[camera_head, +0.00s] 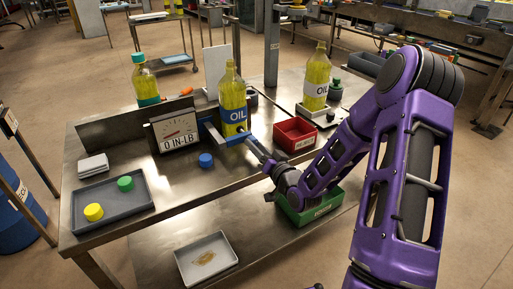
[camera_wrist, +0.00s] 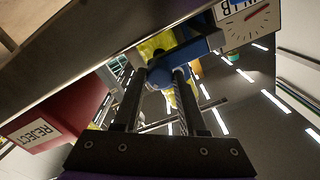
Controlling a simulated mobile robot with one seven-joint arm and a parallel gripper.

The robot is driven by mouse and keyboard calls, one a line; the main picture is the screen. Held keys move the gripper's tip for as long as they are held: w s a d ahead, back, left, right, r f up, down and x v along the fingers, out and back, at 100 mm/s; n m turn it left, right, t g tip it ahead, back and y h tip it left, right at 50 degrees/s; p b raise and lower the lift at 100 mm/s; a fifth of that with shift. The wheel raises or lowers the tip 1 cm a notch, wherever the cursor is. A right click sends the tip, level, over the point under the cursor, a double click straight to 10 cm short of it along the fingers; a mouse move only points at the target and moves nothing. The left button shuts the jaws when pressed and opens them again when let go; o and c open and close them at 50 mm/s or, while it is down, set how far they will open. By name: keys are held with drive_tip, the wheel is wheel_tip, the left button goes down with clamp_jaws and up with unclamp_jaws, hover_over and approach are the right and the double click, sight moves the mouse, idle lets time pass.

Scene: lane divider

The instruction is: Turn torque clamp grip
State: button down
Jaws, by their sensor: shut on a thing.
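A blue torque clamp (camera_head: 209,130) stands at the middle of the metal table, beside a gauge (camera_head: 178,133) that reads 0 IN-LB. A yellow bottle labelled OIL (camera_head: 232,98) stands upright at the clamp. The blue clamp grip (camera_head: 235,139) sticks out toward my gripper (camera_head: 262,158). My gripper is shut on this grip, reaching in from the right. In the wrist view the blue grip (camera_wrist: 180,54) sits at the fingertips (camera_wrist: 160,75), with the yellow bottle behind it and part of the gauge (camera_wrist: 245,24) at the upper right. The exact finger contact is small.
A red REJECT bin (camera_head: 294,134) is close right of my gripper; a green bin (camera_head: 311,207) is below. A blue cap (camera_head: 206,160) lies in front of the gauge. A grey tray (camera_head: 112,204) holds yellow and green caps. Another oil bottle (camera_head: 316,84) stands back right.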

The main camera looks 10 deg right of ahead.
drive_tip(key=shift+m, duration=1)
idle(0.4)
drive_tip(key=shift+c, duration=2.2)
unclamp_jaws()
drive_tip(key=p+v, duration=0.6)
drive_tip(key=v, duration=1.1)
drive_tip(key=shift+s, duration=0.2)
